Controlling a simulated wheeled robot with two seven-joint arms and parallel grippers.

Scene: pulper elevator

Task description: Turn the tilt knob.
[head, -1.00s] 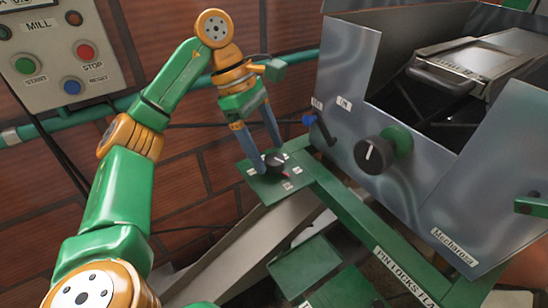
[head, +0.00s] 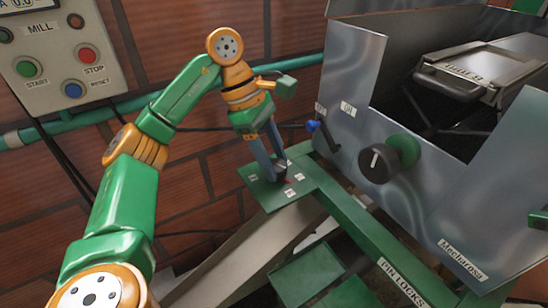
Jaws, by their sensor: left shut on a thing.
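A small dark knob (head: 281,166) stands on a green plate (head: 268,193) with small white labels and a red mark around it. The labels are too small to read. My left gripper (head: 277,163) comes down from above, and its two blue-grey fingers are shut on this knob. The fingers hide part of it, so its pointing direction is hard to tell. My right gripper is not in view.
A metal housing (head: 440,205) stands at the right with a larger black knob (head: 378,163) and a blue-tipped lever (head: 318,130). A mill control box (head: 50,58) hangs at upper left. A green beam (head: 345,215) runs from the plate toward the lower right.

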